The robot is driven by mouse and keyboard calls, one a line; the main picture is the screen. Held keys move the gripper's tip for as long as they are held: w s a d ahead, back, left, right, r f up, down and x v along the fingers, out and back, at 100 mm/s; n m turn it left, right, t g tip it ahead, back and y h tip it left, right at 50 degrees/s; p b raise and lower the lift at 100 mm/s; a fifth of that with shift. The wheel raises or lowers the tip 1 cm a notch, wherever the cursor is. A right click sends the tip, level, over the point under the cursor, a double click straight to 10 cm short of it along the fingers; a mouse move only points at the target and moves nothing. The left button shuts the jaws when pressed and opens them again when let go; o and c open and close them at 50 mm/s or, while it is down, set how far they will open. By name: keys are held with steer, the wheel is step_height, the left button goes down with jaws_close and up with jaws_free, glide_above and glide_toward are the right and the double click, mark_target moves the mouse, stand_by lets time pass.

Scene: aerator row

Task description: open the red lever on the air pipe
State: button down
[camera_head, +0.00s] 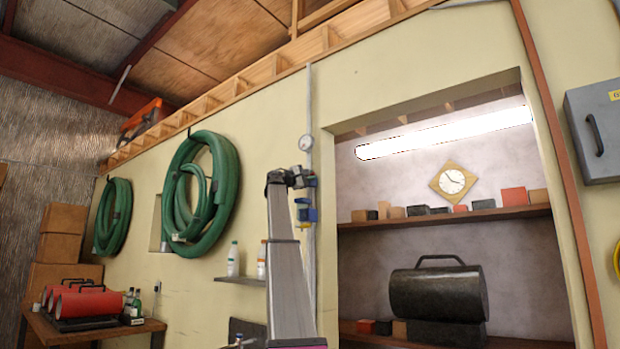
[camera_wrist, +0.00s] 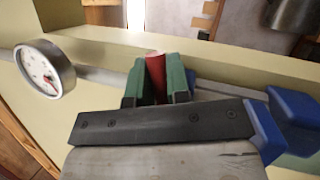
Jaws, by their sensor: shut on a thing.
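In the wrist view, the red lever (camera_wrist: 155,77) stands between the two green-padded fingers of my gripper (camera_wrist: 159,84). The fingers are shut on it, and they and the palm hide its lower part and pivot. The pale grey air pipe (camera_wrist: 97,73) runs across the wrist view behind the fingers. In the head view, the pipe (camera_head: 309,107) runs vertically up the wall. There my gripper (camera_head: 298,178) is against the pipe, below a round gauge, and the red lever cannot be made out.
A round white gauge (camera_wrist: 45,70) sits on the pipe, left of my fingers in the wrist view; it also shows in the head view (camera_head: 306,143). Blue parts (camera_wrist: 294,115) lie close on the right. A shelf with bottles (camera_head: 239,281) is left of my arm.

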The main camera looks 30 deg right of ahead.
steer(key=c, duration=1.1)
jaws_free()
steer(key=v, duration=1)
steer(key=shift+a, duration=0.4)
steer(key=shift+f, duration=0.1)
